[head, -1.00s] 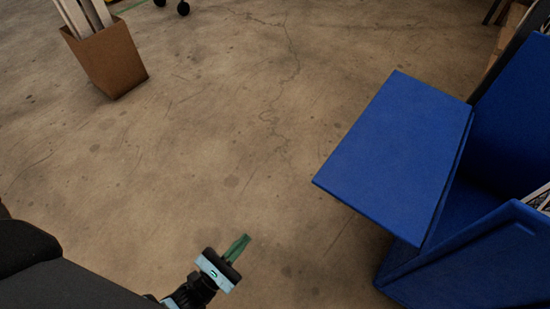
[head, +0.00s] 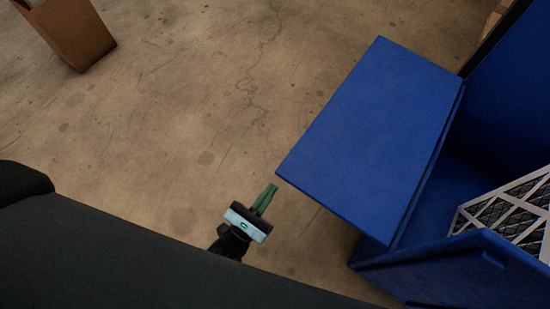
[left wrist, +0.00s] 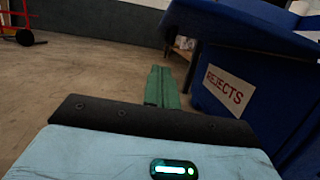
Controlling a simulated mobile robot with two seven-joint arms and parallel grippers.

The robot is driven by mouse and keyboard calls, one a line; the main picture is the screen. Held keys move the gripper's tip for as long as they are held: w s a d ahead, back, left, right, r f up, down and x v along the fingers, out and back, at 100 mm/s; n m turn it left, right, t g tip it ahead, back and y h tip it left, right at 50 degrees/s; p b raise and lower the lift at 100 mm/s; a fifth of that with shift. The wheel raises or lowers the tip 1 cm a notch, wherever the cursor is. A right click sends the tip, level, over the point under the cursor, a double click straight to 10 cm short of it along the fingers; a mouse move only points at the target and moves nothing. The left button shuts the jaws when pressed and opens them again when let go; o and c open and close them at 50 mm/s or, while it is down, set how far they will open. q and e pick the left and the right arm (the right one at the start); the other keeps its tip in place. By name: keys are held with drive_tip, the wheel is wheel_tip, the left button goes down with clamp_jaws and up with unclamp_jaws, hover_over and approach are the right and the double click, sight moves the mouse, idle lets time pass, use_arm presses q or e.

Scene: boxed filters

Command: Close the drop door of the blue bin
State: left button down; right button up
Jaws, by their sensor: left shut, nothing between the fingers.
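The blue bin (head: 430,268) stands at the right of the head view. Its drop door (head: 368,130) is open, folded outward as a flat panel to the left of the opening. My left gripper (head: 265,197) is shut and empty, just left of the door's near left corner, with a small gap in the picture. In the left wrist view the green fingers (left wrist: 161,86) are together, left of the bin's wall (left wrist: 250,85), which carries a white REJECTS label (left wrist: 229,90). My right gripper is not in view.
A filter (head: 510,212) with a white lattice frame sits inside the bin. A brown cardboard box (head: 75,35) stands on the floor at the upper left. A red hand truck (left wrist: 20,25) shows in the left wrist view. The concrete floor left of the door is clear.

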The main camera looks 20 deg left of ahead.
use_arm(q)
drive_tip(key=w+d+r, duration=0.2)
drive_tip(key=w+r, duration=0.4)
drive_tip(key=w, duration=0.2)
drive_tip(key=shift+d, duration=0.4)
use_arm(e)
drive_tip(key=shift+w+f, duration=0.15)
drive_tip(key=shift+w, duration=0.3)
use_arm(q)
drive_tip(key=shift+w, duration=0.1)
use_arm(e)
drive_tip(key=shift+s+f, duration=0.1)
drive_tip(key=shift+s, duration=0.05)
